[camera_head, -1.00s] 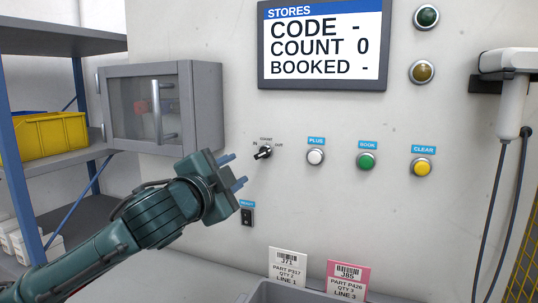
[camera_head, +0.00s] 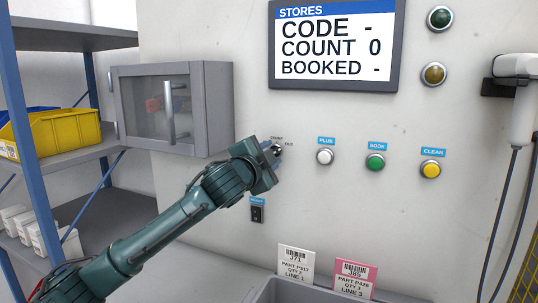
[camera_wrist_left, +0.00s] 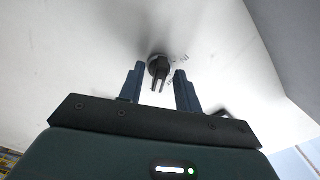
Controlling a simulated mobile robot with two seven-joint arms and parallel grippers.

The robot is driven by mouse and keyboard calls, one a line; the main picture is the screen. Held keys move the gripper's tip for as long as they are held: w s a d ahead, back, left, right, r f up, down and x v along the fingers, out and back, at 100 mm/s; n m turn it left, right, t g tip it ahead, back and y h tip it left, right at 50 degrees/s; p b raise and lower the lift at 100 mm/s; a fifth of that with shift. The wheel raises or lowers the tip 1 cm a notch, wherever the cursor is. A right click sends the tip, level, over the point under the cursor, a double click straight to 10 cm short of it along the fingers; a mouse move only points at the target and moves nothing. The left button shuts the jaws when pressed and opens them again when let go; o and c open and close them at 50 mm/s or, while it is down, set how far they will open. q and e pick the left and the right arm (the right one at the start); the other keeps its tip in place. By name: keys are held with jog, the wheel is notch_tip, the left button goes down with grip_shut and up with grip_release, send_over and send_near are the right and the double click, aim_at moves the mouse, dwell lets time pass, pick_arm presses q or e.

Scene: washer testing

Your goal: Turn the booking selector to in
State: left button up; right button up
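The booking selector is a small black rotary knob on the white wall panel, with labels around it. In the head view my left gripper (camera_head: 272,155) is in front of it and hides most of the knob; the "COUNT" and "OUT" labels still show. In the left wrist view the selector (camera_wrist_left: 159,68) sits between and just beyond the two blue fingertips of my left gripper (camera_wrist_left: 159,82). The fingers are spread, with a gap on each side of the knob. Which label the selector points at cannot be told now. My right gripper is not in view.
To the selector's right are a white PLUS button (camera_head: 325,157), a green BOOK button (camera_head: 375,162) and a yellow CLEAR button (camera_head: 430,170). A black rocker switch (camera_head: 257,213) is below. A display (camera_head: 335,45) hangs above, showing BOOKED "-". A grey cabinet (camera_head: 172,108) stands left.

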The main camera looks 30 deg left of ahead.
pick_arm(q)
jog(key=shift+c, duration=0.3)
grip_shut()
